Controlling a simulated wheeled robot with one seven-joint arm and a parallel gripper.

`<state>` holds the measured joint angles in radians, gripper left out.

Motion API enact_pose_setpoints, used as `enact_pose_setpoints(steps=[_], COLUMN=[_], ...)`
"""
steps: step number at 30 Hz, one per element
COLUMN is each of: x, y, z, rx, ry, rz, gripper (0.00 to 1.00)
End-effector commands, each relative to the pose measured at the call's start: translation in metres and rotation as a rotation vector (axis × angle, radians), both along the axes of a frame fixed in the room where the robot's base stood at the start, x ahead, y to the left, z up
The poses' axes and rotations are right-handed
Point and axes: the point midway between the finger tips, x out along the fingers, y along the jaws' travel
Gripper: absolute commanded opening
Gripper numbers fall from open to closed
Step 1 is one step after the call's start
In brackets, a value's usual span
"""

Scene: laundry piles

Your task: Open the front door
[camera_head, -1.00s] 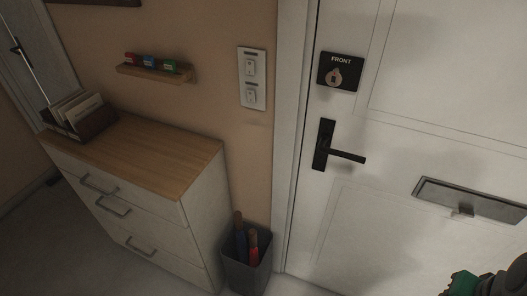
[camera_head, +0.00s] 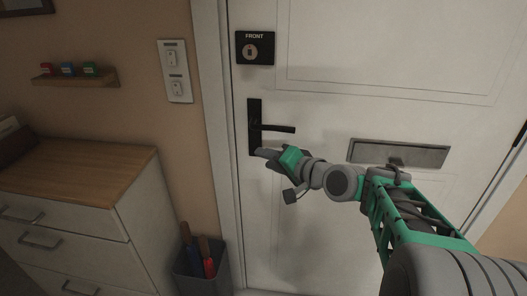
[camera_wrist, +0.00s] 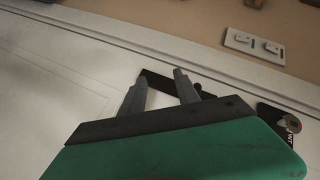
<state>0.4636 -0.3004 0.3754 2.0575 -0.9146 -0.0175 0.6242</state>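The white front door (camera_head: 340,120) fills the right of the head view and looks closed in its frame. Its black handle (camera_head: 278,128) has an upright plate at the door's left edge and a lever pointing right, roughly level. My gripper (camera_head: 263,154) is just below the lever in the head view, near the plate's lower end. In the wrist view my gripper (camera_wrist: 160,78) has its two grey fingers apart with nothing held between them. The black handle (camera_wrist: 152,80) shows beyond and between the fingertips, partly hidden by them. I cannot tell whether they touch it.
A black FRONT sign (camera_head: 255,48) is above the handle and a metal mail slot (camera_head: 398,153) is to its right. A light switch panel (camera_head: 175,71) is on the wall. A dark bin (camera_head: 203,270) with umbrellas stands beside a wood-topped drawer chest (camera_head: 80,175).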

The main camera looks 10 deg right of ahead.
Motion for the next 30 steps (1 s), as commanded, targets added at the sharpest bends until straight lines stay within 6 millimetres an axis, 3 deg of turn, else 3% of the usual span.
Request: enact_pose_setpoints(steps=[1,3,7,21,30], x=[0.013,0.020,0.022,0.085,0.088], y=[-0.019,-0.037,-0.054,-0.020,-0.019], z=[-0.008,0.016,0.042,0.057,0.058], rx=[0.164,0.352,0.522,0.534,0.533], ry=[-0.064,-0.137,-0.198,-0.203,-0.204], rz=[-0.041,-0.067,-0.080,-0.076,-0.078], gripper=[0.38,0.38,0.38,0.38,0.37])
